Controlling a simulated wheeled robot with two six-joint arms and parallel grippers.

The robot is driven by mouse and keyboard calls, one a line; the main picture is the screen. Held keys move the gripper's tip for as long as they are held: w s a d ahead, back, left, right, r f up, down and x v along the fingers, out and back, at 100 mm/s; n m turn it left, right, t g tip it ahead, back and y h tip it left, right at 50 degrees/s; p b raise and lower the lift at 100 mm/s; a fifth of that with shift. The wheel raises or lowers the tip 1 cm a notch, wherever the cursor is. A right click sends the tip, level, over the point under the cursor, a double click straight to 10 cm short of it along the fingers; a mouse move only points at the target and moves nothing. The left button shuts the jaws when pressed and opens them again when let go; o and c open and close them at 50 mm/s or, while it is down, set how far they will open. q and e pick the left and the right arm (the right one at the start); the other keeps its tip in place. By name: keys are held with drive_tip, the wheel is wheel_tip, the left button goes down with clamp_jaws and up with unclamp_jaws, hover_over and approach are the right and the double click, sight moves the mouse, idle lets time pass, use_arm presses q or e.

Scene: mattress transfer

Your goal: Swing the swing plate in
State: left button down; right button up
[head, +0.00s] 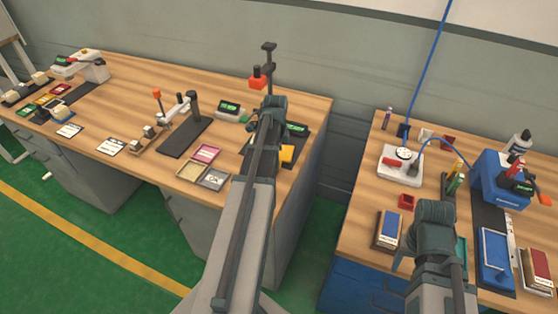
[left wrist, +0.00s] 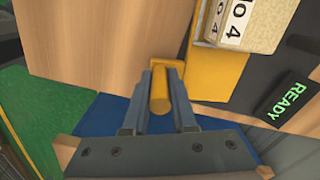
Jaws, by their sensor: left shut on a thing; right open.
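In the left wrist view my left gripper (left wrist: 160,90) is shut on a yellow rounded handle (left wrist: 160,98). A flat yellow plate (left wrist: 218,72) lies just right of it, beside a wooden surface; I take these to be the swing plate and its handle. Whether the two join is hard to tell. In the head view a yellow piece (head: 287,153) shows right of my left arm, which hides the left gripper's fingers and much of the fixture. My right gripper (head: 436,222) is over the right bench, seen from behind, open, its fingertips largely hidden.
A box with printed digits (left wrist: 235,22) and a green READY display (left wrist: 288,98) sit close right of my left gripper. A blue machine (head: 498,180) and small boxes crowd the right bench. A gap separates the benches.

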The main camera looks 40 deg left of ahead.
use_arm(q)
drive_tip(key=shift+a+m, duration=0.65)
drive_tip(key=shift+m, duration=0.15)
drive_tip(key=shift+a+m, duration=0.2)
drive_tip(key=shift+m, duration=0.1)
drive_tip(key=c, duration=0.7)
unclamp_jaws()
drive_tip(key=shift+c, duration=0.2)
drive_tip(key=shift+r, duration=0.1)
wheel_tip(320, 180, up, 14)
drive_tip(key=p, duration=1.3)
drive_tip(key=shift+f+p, duration=0.2)
drive_tip(key=shift+p, duration=0.2)
